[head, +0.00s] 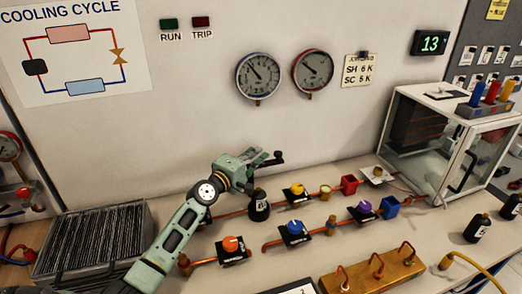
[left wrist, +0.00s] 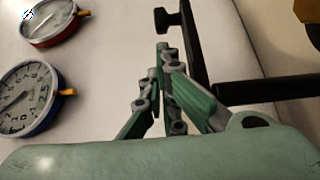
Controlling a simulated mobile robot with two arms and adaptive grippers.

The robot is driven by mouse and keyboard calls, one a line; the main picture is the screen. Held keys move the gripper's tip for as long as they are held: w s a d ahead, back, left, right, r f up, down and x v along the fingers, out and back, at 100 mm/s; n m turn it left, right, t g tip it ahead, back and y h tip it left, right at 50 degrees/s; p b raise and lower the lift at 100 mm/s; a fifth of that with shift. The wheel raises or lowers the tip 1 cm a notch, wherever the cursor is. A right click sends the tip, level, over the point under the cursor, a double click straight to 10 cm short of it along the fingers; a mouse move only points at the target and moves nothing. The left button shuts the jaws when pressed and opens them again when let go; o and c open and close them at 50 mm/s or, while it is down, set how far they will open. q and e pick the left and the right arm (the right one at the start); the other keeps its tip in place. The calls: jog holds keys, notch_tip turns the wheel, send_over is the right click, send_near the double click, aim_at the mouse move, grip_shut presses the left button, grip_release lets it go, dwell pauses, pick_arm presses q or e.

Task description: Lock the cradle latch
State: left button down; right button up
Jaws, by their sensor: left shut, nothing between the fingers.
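In the left wrist view a black bar with a knobbed end (left wrist: 193,45) stands just right of the fingers. My left gripper (head: 264,157) is shut and empty, raised over the bench near the wall. In the left wrist view its green fingers (left wrist: 163,52) meet beside the black bar; I cannot tell if they touch it. The lever's mount is partly hidden behind my gripper. My right gripper is not in view.
Copper pipes with orange (head: 231,244), blue (head: 295,228), yellow (head: 297,191) and purple (head: 364,207) knobs run across the bench. A glass case (head: 470,165) stands right, a finned unit (head: 92,240) left. Gauges (head: 258,76) hang above.

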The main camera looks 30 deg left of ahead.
pick_arm(q)
jog(key=shift+w+d, duration=0.15)
jog(key=shift+w, duration=1.4)
